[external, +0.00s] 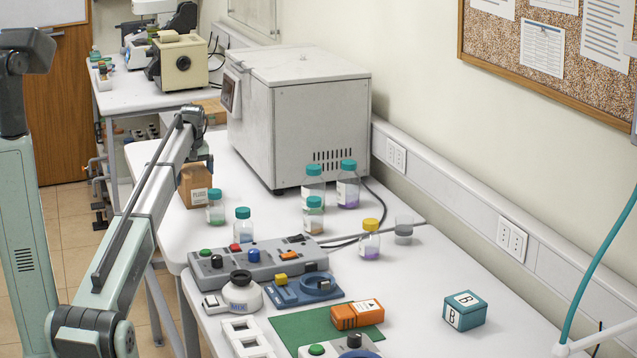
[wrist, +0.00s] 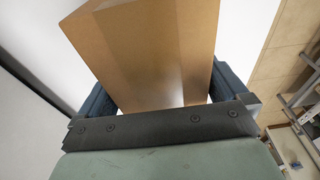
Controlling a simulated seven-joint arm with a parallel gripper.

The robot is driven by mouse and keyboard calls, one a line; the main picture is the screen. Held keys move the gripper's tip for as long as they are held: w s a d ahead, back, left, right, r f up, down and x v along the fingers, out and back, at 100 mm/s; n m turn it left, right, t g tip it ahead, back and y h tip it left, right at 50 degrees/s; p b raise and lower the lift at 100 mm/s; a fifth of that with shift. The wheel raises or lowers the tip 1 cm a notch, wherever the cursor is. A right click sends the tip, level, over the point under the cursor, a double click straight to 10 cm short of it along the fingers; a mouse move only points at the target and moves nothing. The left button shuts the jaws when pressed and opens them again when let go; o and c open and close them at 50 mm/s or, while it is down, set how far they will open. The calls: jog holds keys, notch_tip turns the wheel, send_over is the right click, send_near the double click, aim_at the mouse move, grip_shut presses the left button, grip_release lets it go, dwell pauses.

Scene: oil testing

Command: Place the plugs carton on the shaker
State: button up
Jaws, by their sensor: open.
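The plugs carton (external: 196,187) is a brown box with a white label, standing near the left edge of the white table in the external view. It fills the upper middle of the wrist view (wrist: 150,50). My gripper (external: 203,162) is at the top of the carton. In the wrist view its two blue fingers (wrist: 160,98) lie on either side of the carton, jaws open; whether they touch it I cannot tell.
Teal-capped bottles (external: 243,226) stand just right of the carton, with a large grey-white machine (external: 310,115) behind. Table is clear around the B box.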

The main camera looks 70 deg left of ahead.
jog(key=r, duration=0.4)
jog(key=d+r, duration=0.1)
jog(key=r, duration=0.7)
jog(key=shift+d, duration=0.35)
